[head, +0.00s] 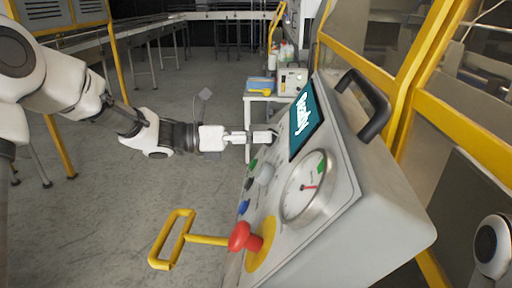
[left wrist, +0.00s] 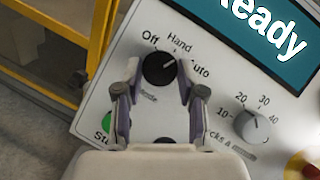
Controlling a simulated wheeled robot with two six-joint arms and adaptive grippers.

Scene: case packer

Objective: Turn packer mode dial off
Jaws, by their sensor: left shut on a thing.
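The packer mode dial (left wrist: 159,69) is a round black knob on the grey control panel (left wrist: 110,90), under the labels Off, Hand and Auto. Its pale pointer mark leans up and right, on the Auto side of Hand. My left gripper (left wrist: 158,78) has one finger on each side of the dial and is shut on it. In the head view my left gripper (head: 266,136) reaches the panel's left edge beside the screen, and the dial is hidden there. My right gripper is not in view.
The panel's screen (head: 306,119) reads Ready. A gauge (head: 306,188), a red knob (head: 246,238) on a yellow disc and coloured buttons sit nearer. A black handle (head: 366,104) stands out on the panel's right. A small table (head: 256,98) stands behind. Floor at left is clear.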

